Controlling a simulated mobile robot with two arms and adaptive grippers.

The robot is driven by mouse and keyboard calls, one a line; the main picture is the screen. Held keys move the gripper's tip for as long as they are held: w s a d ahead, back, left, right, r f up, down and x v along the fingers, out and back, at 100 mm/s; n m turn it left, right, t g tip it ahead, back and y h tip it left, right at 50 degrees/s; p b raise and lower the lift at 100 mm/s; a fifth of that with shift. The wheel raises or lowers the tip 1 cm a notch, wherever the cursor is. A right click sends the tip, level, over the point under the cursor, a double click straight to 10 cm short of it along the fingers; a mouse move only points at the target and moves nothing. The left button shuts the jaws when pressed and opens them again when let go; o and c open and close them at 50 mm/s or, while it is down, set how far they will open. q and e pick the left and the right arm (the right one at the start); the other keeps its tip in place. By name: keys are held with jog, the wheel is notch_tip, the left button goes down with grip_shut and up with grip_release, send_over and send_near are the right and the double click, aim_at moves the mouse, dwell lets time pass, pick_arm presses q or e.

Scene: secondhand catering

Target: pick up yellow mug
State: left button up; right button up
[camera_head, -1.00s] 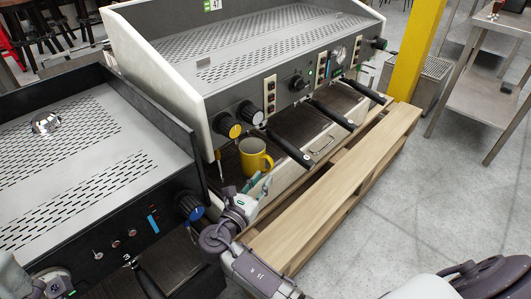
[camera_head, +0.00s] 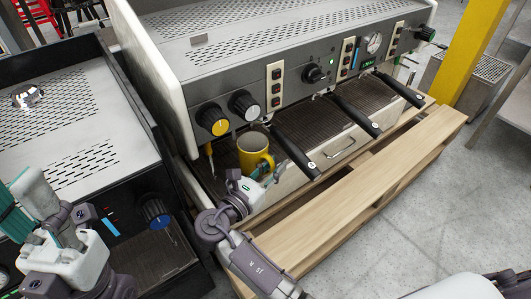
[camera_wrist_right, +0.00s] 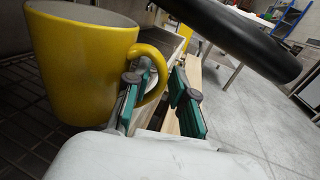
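The yellow mug (camera_head: 252,158) stands upright on the drip tray of the large espresso machine, below its yellow and grey knobs. Its handle faces right, towards my right gripper (camera_head: 270,172). In the right wrist view the mug (camera_wrist_right: 75,65) fills the left side. My right gripper (camera_wrist_right: 160,88) has its teal-padded fingers apart, and the outer part of the handle shows between them. One finger appears to be within or beside the handle loop; I cannot tell whether it touches. My left gripper (camera_head: 15,215) is at the lower left, partly cut off, over the black machine.
Black portafilter handles (camera_head: 292,155) jut from the espresso machine (camera_head: 240,65); one passes close over my right gripper. A wooden pallet-like stand (camera_head: 350,200) lies in front. A black machine (camera_head: 70,140) stands on the left.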

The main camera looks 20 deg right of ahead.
grip_shut()
jog(key=shift+r, duration=0.15)
dwell(0.4)
